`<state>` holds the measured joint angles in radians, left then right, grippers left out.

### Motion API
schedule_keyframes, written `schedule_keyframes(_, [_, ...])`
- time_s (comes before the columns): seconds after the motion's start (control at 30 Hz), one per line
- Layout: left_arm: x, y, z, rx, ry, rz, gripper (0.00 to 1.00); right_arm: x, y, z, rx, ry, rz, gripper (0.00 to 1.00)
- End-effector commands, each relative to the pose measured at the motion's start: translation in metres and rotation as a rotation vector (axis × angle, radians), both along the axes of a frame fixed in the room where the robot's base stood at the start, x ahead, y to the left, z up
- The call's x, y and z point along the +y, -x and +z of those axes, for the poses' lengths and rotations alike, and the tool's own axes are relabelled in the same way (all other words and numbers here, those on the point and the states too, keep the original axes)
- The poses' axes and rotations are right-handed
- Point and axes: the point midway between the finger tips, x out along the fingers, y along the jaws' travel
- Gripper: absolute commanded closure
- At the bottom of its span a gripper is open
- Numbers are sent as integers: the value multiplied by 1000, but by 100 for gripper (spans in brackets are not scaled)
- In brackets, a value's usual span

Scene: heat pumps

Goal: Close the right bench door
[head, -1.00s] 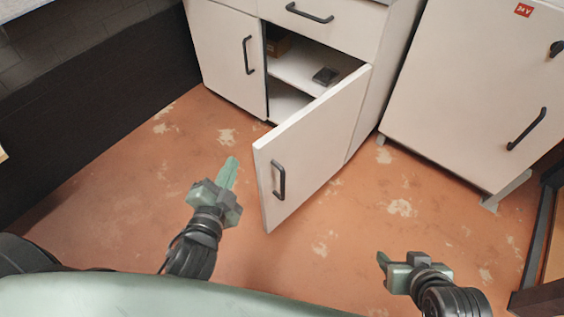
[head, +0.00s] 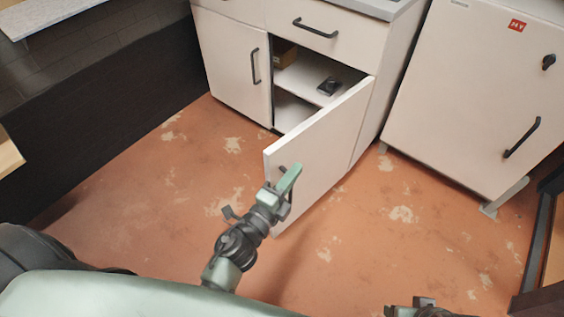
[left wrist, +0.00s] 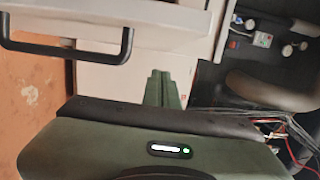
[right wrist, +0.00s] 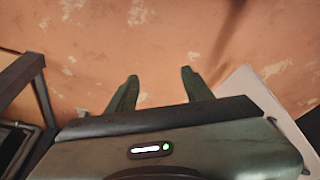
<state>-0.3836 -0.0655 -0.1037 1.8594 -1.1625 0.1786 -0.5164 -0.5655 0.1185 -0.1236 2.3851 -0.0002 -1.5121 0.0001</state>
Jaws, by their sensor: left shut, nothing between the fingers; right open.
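The right bench door (head: 330,130) is a white panel that stands swung open from the white bench (head: 375,100). Its dark handle is mostly hidden behind my left gripper in the head view. A dark bar handle (left wrist: 80,48) shows at the upper left of the left wrist view. My left gripper (head: 290,180) is in front of the door's outer face, near its free edge; its green fingers (left wrist: 164,88) are together and empty. I cannot tell whether they touch the door. My right gripper (head: 412,304) is at the bottom edge, and its fingers (right wrist: 156,90) are apart over bare floor.
The left bench door (head: 232,65) is shut, with a drawer (head: 335,30) beside it. A small dark item (head: 328,86) and a brown box (head: 285,52) are inside the bench. A white cabinet (head: 470,100) stands at the right. The orange floor (head: 150,200) is clear at left.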

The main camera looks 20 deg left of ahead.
Motion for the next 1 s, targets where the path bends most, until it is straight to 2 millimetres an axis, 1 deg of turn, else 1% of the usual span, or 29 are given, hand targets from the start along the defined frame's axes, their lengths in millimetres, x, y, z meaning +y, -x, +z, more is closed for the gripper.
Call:
schedule_keyframes(0.03, [9, -5, 1, -1, -6, -1, 100, 0, -1, -2, 1, -1, 0, 49])
schedule_keyframes(0.1, [18, -9, 1, -1, -5, -1, 100, 0, -2, -4, 0, 0, 0, 49])
schedule_keyframes(0.23, [30, -15, 0, 1, -2, 0, 100, 0, -2, -8, 4, 1, 0, 49])
schedule_keyframes(0.4, [36, -18, 0, 0, 1, 0, 100, 0, -3, -8, 1, 0, 0, 49])
schedule_keyframes(0.77, [37, -18, 0, 0, 0, -2, 100, 1, -3, -9, 2, 0, 1, 49])
schedule_keyframes(0.87, [40, -19, 0, 0, -1, -11, 100, 1, -3, -9, 3, 0, 1, 49])
schedule_keyframes(1.0, [52, -25, 0, -2, -5, -39, 100, 1, -2, -8, 5, 0, 1, 49])
